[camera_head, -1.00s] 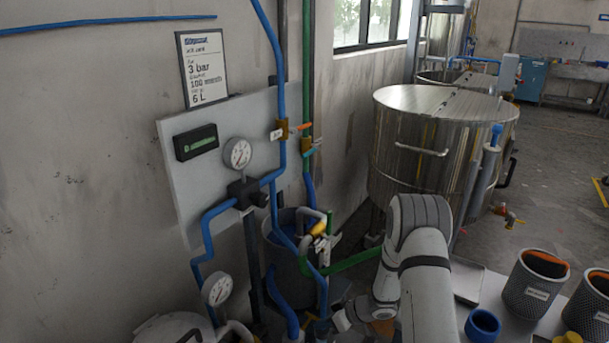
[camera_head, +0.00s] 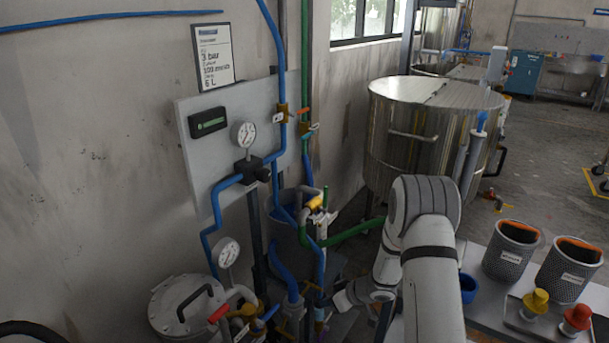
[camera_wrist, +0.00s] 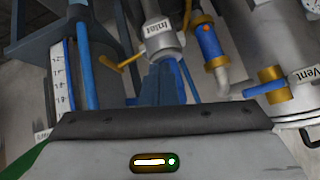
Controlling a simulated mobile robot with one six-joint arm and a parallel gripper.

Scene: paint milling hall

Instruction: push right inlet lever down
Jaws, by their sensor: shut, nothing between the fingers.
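In the wrist view, an "Inlet" tag (camera_wrist: 159,28) hangs on a grey pipe fitting, with a thin yellow lever (camera_wrist: 131,61) sticking out to its lower left. I cannot tell for sure whether this is the right inlet lever. My gripper (camera_wrist: 163,76) is shut and empty just below the tag, apart from the yellow lever in the picture. In the head view, my gripper (camera_head: 338,301) is low beside the blue pipes, partly hidden by pipework and my arm.
A brass valve with a "Vent" tag (camera_wrist: 301,76) is at the right of the wrist view. In the head view, a lidded metal vessel (camera_head: 186,308) with red and blue levers stands lower left, and a large steel tank (camera_head: 425,135) behind.

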